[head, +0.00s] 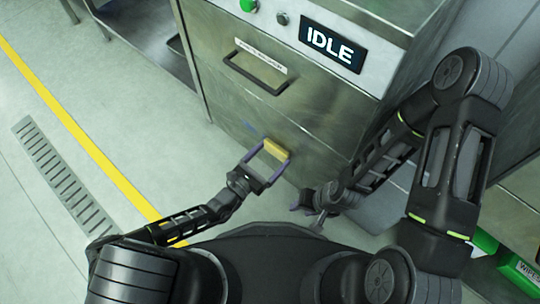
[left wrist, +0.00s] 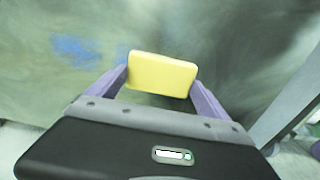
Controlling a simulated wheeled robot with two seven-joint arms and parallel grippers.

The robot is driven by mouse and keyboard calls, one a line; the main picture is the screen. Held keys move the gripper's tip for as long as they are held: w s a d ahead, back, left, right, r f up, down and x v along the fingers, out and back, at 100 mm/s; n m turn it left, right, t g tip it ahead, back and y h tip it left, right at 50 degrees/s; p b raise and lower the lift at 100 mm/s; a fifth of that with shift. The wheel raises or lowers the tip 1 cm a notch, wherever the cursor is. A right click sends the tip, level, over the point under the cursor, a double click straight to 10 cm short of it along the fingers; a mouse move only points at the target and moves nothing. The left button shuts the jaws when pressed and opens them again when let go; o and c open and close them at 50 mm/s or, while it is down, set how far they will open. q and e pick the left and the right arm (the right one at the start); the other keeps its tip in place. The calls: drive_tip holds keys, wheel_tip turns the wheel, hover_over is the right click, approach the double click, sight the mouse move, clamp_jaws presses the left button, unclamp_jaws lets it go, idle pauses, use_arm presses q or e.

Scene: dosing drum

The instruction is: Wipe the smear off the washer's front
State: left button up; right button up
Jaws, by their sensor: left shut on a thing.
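The washer (head: 305,110) is a steel cabinet in front of me with a drawer handle and an IDLE display. A faint blue smear (head: 250,127) is low on its front, and it also shows in the left wrist view (left wrist: 80,50), up and left of the sponge. My left gripper (head: 268,158) is shut on a yellow sponge (head: 276,149), held close to the front, to the right of and below the smear. The sponge fills the jaws in the left wrist view (left wrist: 162,74). I cannot tell whether it touches the steel. My right gripper (head: 308,203) is low by the washer's base; its jaws are unclear.
The drawer handle (head: 254,73) sticks out above the smear. A green button (head: 248,5) is on the top panel. A floor drain grate (head: 62,177) and a yellow line (head: 85,139) lie on the open floor at left. Green bins (head: 515,272) stand at lower right.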

sight(266, 147)
use_arm(q)
drive_tip(key=shift+s+d+r, duration=0.1)
drive_tip(key=shift+d+r, duration=0.05)
drive_tip(key=shift+r, duration=0.05)
drive_tip(key=shift+f, duration=0.1)
drive_tip(key=shift+a, duration=0.25)
drive_tip(key=shift+w+a, duration=0.6)
drive_tip(key=shift+a, duration=0.1)
drive_tip(key=shift+w+a+b, duration=0.3)
drive_tip(key=shift+w+a, duration=0.35)
drive_tip(key=shift+w, duration=0.05)
